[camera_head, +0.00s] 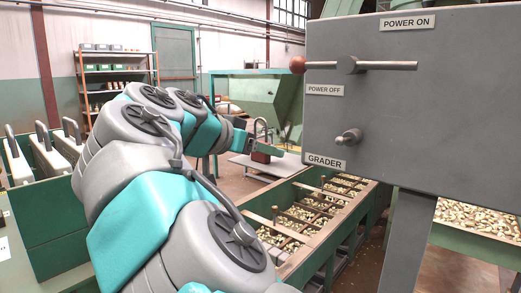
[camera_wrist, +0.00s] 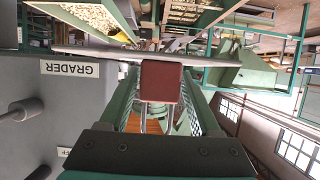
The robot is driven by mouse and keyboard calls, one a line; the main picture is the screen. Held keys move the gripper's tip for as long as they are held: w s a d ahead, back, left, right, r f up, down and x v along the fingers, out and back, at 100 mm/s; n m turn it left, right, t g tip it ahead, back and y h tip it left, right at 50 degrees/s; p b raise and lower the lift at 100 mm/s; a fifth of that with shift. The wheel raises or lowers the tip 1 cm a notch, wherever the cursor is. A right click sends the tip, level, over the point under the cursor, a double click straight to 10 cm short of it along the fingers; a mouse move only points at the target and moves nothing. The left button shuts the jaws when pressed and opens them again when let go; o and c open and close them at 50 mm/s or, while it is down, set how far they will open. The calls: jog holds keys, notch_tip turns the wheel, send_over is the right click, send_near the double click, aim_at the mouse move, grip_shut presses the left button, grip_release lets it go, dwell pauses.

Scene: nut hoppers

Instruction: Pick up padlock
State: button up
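The padlock has a dark red-brown body (camera_head: 260,157) and a tall grey shackle. It stands upright on a pale grey flat shelf (camera_head: 290,167) beyond the hopper. In the wrist view, which is upside down, the padlock body (camera_wrist: 162,82) is in the middle and its shackle points down the picture. My gripper (camera_head: 264,148) is at the padlock, at about shackle height.
A grey control box (camera_head: 410,110) with a red-knobbed lever and a "GRADER" label stands close on the right. A long green hopper (camera_head: 335,225) with nut-filled compartments lies below and right of my arm. A green machine (camera_head: 255,97) stands behind the shelf.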

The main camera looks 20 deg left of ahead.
aim_at(261, 119)
grip_shut()
jog(key=shift+r, duration=0.15)
dwell(0.4)
notch_tip(261, 119, up, 6)
jog(key=shift+a+f+p, duration=0.1)
jog(key=shift+p, duration=0.75)
jog(key=shift+r+p, duration=1.3)
jog(key=shift+r, duration=0.7)
